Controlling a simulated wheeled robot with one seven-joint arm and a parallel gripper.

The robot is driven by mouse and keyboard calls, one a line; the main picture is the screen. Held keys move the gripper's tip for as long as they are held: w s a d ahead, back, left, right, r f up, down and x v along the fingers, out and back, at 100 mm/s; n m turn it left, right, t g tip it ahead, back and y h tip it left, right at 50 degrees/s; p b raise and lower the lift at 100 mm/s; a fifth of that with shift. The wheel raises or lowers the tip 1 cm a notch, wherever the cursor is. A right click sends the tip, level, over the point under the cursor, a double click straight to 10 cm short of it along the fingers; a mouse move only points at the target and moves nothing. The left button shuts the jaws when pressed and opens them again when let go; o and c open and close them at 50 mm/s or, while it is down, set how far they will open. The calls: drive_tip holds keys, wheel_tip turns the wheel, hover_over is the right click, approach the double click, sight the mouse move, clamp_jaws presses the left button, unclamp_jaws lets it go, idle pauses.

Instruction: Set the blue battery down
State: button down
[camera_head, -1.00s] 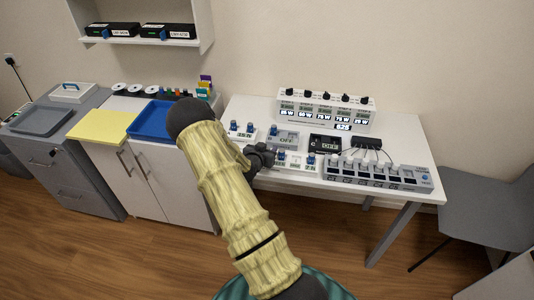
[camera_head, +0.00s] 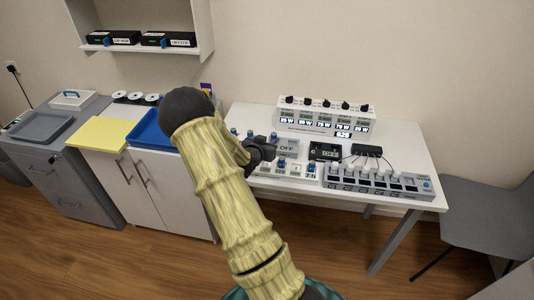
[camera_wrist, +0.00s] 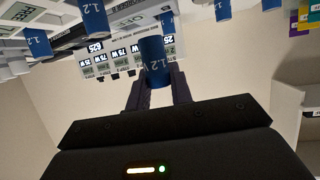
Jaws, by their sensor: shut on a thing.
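My gripper (camera_wrist: 158,90) is shut on a blue battery (camera_wrist: 153,58) marked 1.2 V, seen between its two fingers in the wrist view. In the head view my gripper (camera_head: 266,147) is over the left part of the white table (camera_head: 410,135), close to the grey OFF device (camera_head: 287,147). The held battery cannot be made out clearly there. Other blue batteries stand in testers in front, one (camera_head: 282,163) left of another (camera_head: 311,167). In the wrist view several more blue batteries (camera_wrist: 93,18) show around the held one.
A white panel with several knobs and displays (camera_head: 325,117) stands at the back. A black meter (camera_head: 324,151) and a long row of slots (camera_head: 378,181) are right of my gripper. A blue tray (camera_head: 151,142) and yellow mat (camera_head: 96,133) lie left on cabinets.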

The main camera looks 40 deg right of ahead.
wheel_tip(320, 180, up, 3)
drive_tip(key=shift+r, duration=0.15)
drive_tip(key=shift+a, duration=0.1)
idle(0.7)
drive_tip(key=a+f+n+t+y+p, duration=0.1)
drive_tip(key=a+f+n+t+y, duration=0.1)
drive_tip(key=a, duration=0.9)
drive_tip(key=s+a+f+n+t+y+p, duration=0.1)
drive_tip(key=a+f+n+y, duration=0.4)
drive_tip(key=a, duration=0.6)
drive_tip(key=a+f+n+t+y+p, duration=0.1)
drive_tip(key=a+f+n+t+y, duration=0.3)
drive_tip(key=a, duration=0.7)
drive_tip(key=shift+s+a+f+n+y, duration=0.15)
drive_tip(key=shift+a+n+y, duration=0.1)
drive_tip(key=shift+n+y, duration=0.25)
